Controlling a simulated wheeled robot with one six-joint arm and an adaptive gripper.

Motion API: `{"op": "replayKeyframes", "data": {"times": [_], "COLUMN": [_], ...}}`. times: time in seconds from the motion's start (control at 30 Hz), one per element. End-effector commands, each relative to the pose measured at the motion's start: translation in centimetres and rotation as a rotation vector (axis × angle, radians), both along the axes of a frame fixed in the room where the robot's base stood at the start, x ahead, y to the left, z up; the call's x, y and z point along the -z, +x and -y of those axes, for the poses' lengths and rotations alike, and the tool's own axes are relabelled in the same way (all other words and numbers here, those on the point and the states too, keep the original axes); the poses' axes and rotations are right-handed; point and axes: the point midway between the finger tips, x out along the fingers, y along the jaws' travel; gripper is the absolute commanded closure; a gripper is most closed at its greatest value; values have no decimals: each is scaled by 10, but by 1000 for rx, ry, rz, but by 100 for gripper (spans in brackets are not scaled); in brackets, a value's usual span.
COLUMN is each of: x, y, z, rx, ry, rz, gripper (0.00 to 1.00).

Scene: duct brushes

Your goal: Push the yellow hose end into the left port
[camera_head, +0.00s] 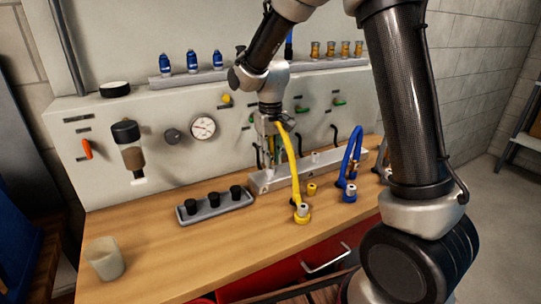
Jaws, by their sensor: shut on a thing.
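The yellow hose (289,150) arches from my gripper down to a yellow-ringed fitting on the wooden bench. My gripper (268,142) points down and is shut on the upper end of the yellow hose. It is over the left part of a long grey port block (316,168) on the bench. The fingers and the hose hide the left port, so I cannot tell whether the hose end is above it, touching it or in it.
A blue hose (353,155) arches at the right of the block. A small yellow cap (311,189) lies near the yellow fitting. A grey tray (217,204) with black knobs and a pale cup (104,258) stand at left. The wooden bench (190,245) is clear at its front.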

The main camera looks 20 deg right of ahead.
Motion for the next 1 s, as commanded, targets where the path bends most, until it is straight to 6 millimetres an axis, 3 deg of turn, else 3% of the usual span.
{"op": "replayKeyframes", "data": {"times": [1.0], "x": [10], "y": [0], "z": [0], "rx": [0], "ry": [0], "rz": [-1], "gripper": [100]}}
